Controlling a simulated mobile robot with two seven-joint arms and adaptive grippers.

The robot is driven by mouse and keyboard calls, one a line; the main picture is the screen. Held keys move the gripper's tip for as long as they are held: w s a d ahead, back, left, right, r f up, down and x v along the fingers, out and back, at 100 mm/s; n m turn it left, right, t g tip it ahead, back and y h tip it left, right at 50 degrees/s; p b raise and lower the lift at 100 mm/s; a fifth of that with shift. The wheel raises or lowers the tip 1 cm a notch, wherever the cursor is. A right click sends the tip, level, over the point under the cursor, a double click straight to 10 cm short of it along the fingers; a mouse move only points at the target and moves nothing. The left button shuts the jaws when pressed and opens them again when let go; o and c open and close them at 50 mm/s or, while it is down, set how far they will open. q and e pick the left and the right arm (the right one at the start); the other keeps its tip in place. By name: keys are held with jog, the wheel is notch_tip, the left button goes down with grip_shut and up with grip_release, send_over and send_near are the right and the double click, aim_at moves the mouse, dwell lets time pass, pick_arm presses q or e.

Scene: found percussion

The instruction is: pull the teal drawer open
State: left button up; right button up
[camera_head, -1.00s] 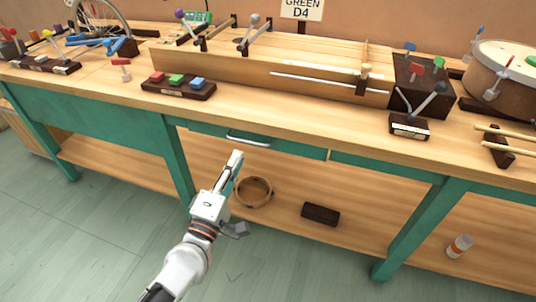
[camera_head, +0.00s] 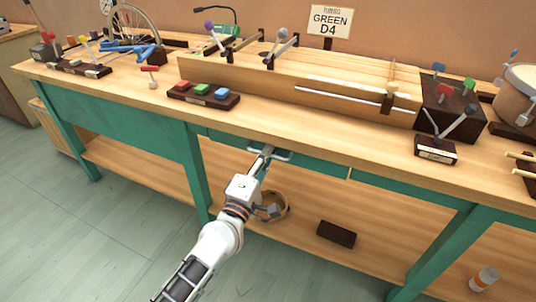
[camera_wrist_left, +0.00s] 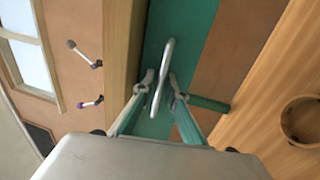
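The teal drawer (camera_head: 318,166) is under the front edge of the workbench and looks flush with the frame. Its silver bar handle (camera_head: 284,156) shows in the head view, partly covered by my gripper. My left gripper (camera_head: 266,151) is at the left part of the handle. In the left wrist view the handle (camera_wrist_left: 166,62) runs between the two fingertips of my left gripper (camera_wrist_left: 162,84), with small gaps seeming to show on both sides, so the gripper is open around it. The teal drawer front (camera_wrist_left: 190,30) lies behind the handle. My right gripper is not in view.
The workbench top (camera_head: 330,125) overhangs just above the drawer. A teal leg (camera_head: 197,170) stands left of my arm. On the lower shelf are a round wooden hoop (camera_head: 285,208) and a dark block (camera_head: 337,233). The floor in front is clear.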

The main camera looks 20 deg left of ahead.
pick_arm(q)
grip_shut()
jog(key=shift+s, duration=0.1)
